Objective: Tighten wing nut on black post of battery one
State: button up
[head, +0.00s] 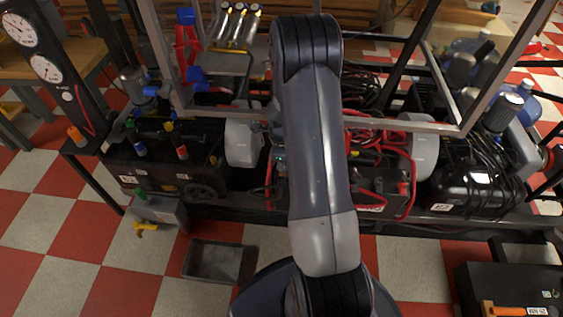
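A dark battery-like box (376,181) with red cables (398,150) sits on the low frame, just right of my arm. Red cables also show left of my arm, where the arm covers most of what lies behind it. I cannot make out the wing nut or the black post, and I cannot read which battery is number one. My arm rises from the bottom middle and bends at the top. My gripper does not show; it seems hidden behind my arm.
White cylinders (243,142) (425,154) flank the cabled area. A metal frame (400,124) crosses above it. A black case (480,185) with cables stands right, and a gauge panel (40,60) left. A grey tray (214,262) lies on the checkered floor (70,240), which has free room.

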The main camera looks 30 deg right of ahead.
jog(key=o, duration=0.4)
jog(key=shift+r, duration=0.1)
notch_tip(320, 180, up, 11)
jog(key=p, duration=0.2)
jog(key=shift+f+p, duration=0.2)
jog(key=shift+p, duration=0.15)
